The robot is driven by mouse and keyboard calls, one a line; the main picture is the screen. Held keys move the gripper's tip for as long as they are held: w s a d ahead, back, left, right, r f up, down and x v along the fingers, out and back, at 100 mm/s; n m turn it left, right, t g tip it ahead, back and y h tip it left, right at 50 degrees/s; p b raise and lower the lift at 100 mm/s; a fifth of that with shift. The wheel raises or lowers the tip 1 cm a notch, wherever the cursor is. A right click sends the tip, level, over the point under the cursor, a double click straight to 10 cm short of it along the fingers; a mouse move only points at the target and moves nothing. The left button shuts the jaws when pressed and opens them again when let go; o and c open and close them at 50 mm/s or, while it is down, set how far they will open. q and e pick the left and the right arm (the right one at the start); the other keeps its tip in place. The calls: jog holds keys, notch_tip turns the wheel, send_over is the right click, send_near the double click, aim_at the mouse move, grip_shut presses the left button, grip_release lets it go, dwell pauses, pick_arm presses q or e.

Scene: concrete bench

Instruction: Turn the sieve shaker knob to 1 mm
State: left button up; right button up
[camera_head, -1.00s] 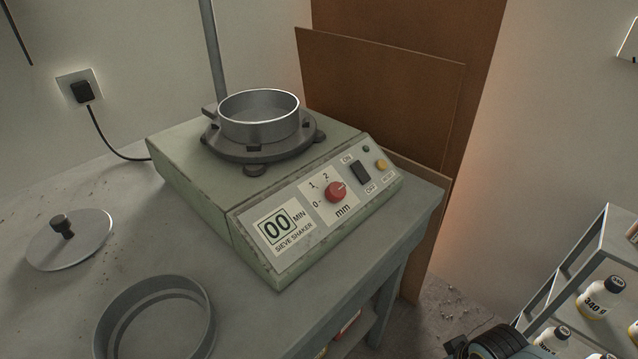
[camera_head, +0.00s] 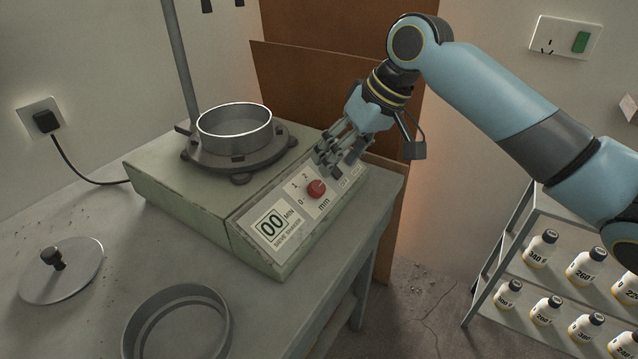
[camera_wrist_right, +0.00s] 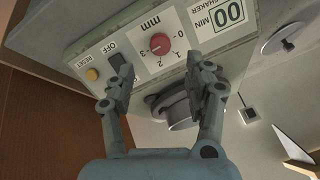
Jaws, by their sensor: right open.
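The sieve shaker (camera_head: 185,185) is a pale green box on the bench with a sloped front panel. Its red knob (camera_head: 316,188) sits by a scale in mm; the knob also shows in the right wrist view (camera_wrist_right: 160,43), apparently with its mark toward the 3 side, though it is small. My right gripper (camera_head: 334,166) is open and empty, just above and behind the knob, hiding part of the panel's switch area. In the right wrist view its two fingers (camera_wrist_right: 160,86) are apart, with the knob beyond them, untouched. My left gripper is out of view.
A metal sieve (camera_head: 235,120) stands on the shaker beside an upright rod (camera_head: 180,60). A lid (camera_head: 62,270) and a loose ring (camera_head: 178,325) lie on the bench (camera_head: 100,205). A shelf of labelled bottles (camera_head: 585,268) stands at right. Brown boards (camera_head: 300,90) lean behind the shaker.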

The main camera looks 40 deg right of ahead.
aim_at(319, 186)
jog(key=x, duration=0.8)
jog(key=shift+b, duration=0.35)
grip_shut()
